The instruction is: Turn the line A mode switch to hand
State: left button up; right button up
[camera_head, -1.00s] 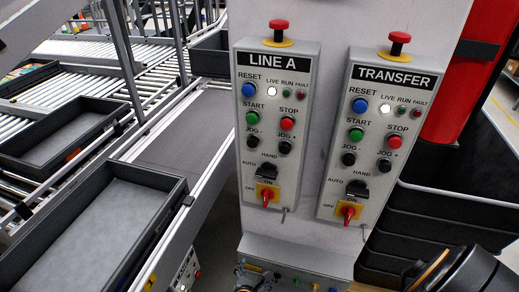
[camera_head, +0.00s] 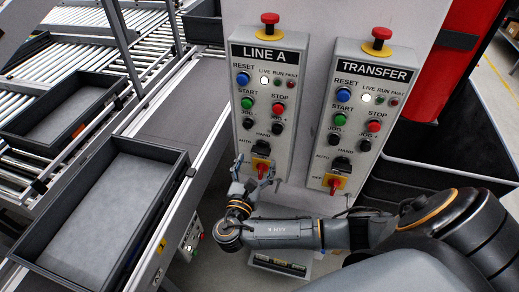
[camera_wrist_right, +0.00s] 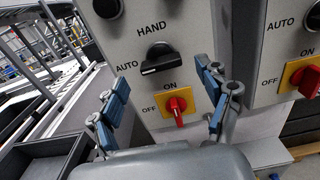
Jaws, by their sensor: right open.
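The LINE A panel (camera_head: 241,133) is the left of two grey control boxes on the white column. Its black mode switch (camera_head: 261,147) sits between the AUTO and HAND labels, above a red switch on a yellow plate (camera_head: 260,168). In the right wrist view the mode switch (camera_wrist_right: 160,58) lies nearly level, its pale mark at the left end, towards AUTO. My right gripper (camera_head: 253,172) is open and empty just in front of the panel's lower part. In the wrist view its fingers (camera_wrist_right: 161,76) stand apart on either side below the mode switch, not touching it. My left gripper is out of view.
The similar TRANSFER panel (camera_head: 367,140) is close on the right, with its own red switch (camera_head: 334,182). Red emergency buttons top both boxes. A roller conveyor (camera_head: 90,60) and grey tray (camera_head: 105,205) are at left. A black bin (camera_head: 440,150) is at right.

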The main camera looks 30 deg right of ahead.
aim_at(260, 153)
jog(key=shift+p+x, duration=0.4)
jog(key=shift+x, duration=1.65)
jog(key=c, duration=1.2)
